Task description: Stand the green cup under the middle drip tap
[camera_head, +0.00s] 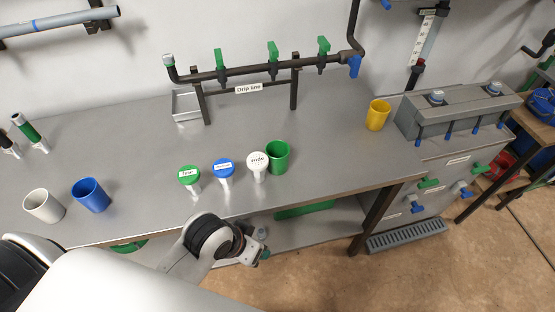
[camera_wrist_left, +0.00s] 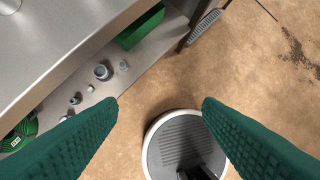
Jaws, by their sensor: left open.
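The green cup (camera_head: 279,157) stands upright on the bench near its front edge, just right of the white-topped knob. The drip line (camera_head: 265,67) stands at the back of the bench with three green-handled taps; the middle drip tap (camera_head: 272,54) is above the "Drip line" label. My left gripper (camera_head: 262,242) is in front of the bench edge, below and left of the green cup, apart from it. In the left wrist view its green fingers (camera_wrist_left: 160,110) are wide apart with nothing between them. My right gripper is not in view.
Green, blue and white labelled knobs (camera_head: 223,168) stand in a row left of the green cup. A white cup (camera_head: 43,205) and a blue cup (camera_head: 91,194) are at the left; a yellow cup (camera_head: 377,115) is at the right. The bench between cup and drip line is clear.

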